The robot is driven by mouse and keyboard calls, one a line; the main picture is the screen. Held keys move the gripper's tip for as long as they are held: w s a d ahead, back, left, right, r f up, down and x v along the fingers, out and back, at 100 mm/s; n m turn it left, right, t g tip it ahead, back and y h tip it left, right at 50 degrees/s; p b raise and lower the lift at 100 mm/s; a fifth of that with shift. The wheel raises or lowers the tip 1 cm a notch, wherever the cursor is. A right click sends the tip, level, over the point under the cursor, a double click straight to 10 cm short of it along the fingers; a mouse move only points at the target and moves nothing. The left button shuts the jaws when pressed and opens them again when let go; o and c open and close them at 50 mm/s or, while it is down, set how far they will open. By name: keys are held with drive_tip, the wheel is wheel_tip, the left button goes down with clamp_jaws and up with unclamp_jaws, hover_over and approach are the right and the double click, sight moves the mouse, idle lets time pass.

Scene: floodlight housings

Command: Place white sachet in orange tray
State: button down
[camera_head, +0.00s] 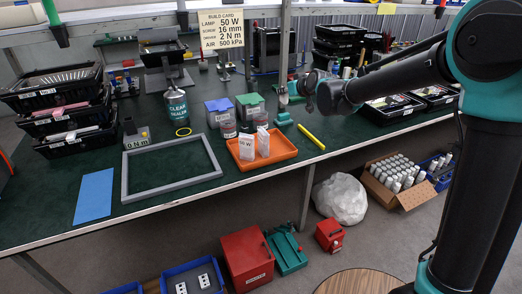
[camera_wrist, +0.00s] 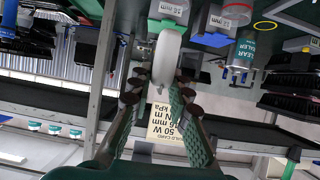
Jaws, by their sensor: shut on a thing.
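The orange tray (camera_head: 280,159) lies on the green bench top near its front edge. Two white sachets (camera_head: 247,148) stand upright in it, side by side; the left one bears a "50 W" mark. My gripper (camera_wrist: 162,78) is shut on a slim white thing (camera_wrist: 167,58), seen edge-on, which looks like a white sachet. In the head view my wrist is above the bench, up and right of the tray, and what my fingers hold cannot be made out there.
A grey frame (camera_head: 172,168) and a blue sheet (camera_head: 94,195) lie left of the tray. Boxes with blue (camera_head: 219,105) and green lids stand behind it, with a sealer bottle (camera_head: 175,105). A yellow bar (camera_head: 311,136) lies at right. A post (camera_head: 284,45) rises near my wrist.

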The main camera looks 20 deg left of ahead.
drive_tip(key=shift+s+f, duration=0.25)
drive_tip(key=shift+f, duration=3.4)
drive_tip(key=shift+s+f, duration=0.25)
drive_tip(key=shift+f, duration=3.35)
drive_tip(key=shift+s+f, duration=0.25)
drive_tip(key=shift+f, duration=3.4)
drive_tip(key=shift+f, duration=0.1)
drive_tip(key=c, duration=1.4)
unclamp_jaws()
